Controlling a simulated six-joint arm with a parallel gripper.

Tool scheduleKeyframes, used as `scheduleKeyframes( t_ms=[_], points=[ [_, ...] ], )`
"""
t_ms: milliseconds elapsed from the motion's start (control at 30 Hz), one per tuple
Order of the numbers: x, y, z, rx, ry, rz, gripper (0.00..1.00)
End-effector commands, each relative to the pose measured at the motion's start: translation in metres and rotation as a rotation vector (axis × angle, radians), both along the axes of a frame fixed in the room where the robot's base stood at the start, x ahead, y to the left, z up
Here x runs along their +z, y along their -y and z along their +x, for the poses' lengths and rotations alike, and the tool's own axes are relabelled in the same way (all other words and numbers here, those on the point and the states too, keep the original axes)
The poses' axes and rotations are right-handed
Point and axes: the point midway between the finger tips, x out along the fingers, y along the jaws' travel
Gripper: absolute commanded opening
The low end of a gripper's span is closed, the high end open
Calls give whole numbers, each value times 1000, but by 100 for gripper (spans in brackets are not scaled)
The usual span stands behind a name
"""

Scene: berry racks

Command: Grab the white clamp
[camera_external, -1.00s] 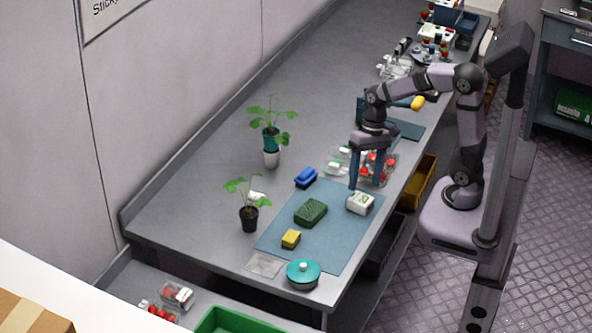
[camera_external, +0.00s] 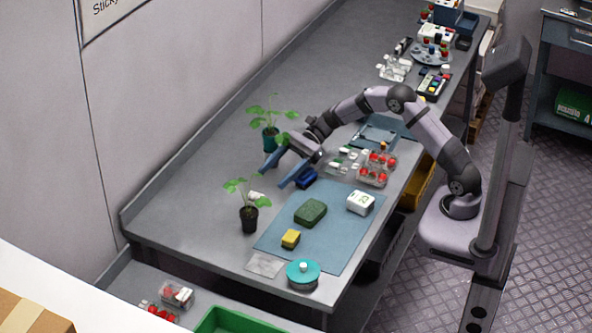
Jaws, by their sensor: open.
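A small white object (camera_external: 256,195), which looks like the white clamp, lies on the grey bench just behind the black-potted plant. It is too small to make out its shape, and leaves partly cover it. My gripper (camera_external: 273,179) is open and empty, with its two blue fingers pointing down and left toward the white object. The fingertips are above and to the right of it in the picture, apart from it.
A black-potted plant (camera_external: 249,219) and a teal-potted plant (camera_external: 270,139) stand close to my gripper. A blue object (camera_external: 309,180) lies beside the fingers. A blue mat (camera_external: 335,235) holds a green sponge (camera_external: 310,212), a yellow block (camera_external: 291,239) and a white box (camera_external: 360,202). Bench left is clear.

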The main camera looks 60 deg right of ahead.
Motion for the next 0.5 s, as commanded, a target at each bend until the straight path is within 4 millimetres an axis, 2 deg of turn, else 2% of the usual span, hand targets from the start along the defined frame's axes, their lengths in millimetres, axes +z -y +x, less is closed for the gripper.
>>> scheduleKeyframes(
  t_ms=[167, 500],
  points=[
    [-4, -1, 0, 1, 2, -2, 63],
    [-12, -19, 7, 2, 1, -3, 63]
  ],
)
